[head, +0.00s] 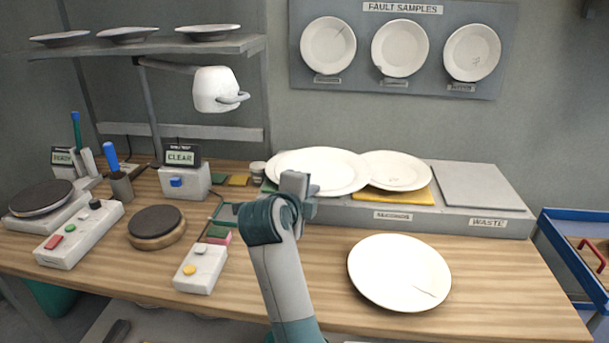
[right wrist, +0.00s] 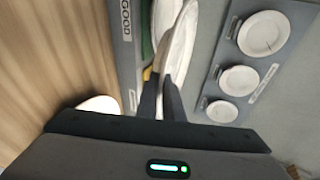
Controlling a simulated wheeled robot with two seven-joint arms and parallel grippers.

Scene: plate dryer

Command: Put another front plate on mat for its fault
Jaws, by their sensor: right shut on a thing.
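My right gripper (head: 298,184) is shut on the rim of a white plate (head: 325,168), holding it over the raised sorting shelf, across the green and yellow mats. In the right wrist view, this plate (right wrist: 181,45) is seen almost edge-on between the fingers (right wrist: 160,98). Another plate's edge (head: 271,167) shows behind it at the green mat. A plate with a small mark (head: 398,168) lies on the yellow mat (head: 405,197) behind the SECONDS label. The grey WASTE mat (head: 478,185) is bare. A front plate (head: 395,270) with a dark crack lies on the table. My left gripper is out of view.
A FAULT SAMPLES board (head: 405,86) with several sample plates hangs on the wall. Button boxes (head: 200,268), a round pad (head: 157,224) and a CLEAR display (head: 180,157) stand at left. A blue-edged cart (head: 570,245) is at right. The table around the front plate is clear.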

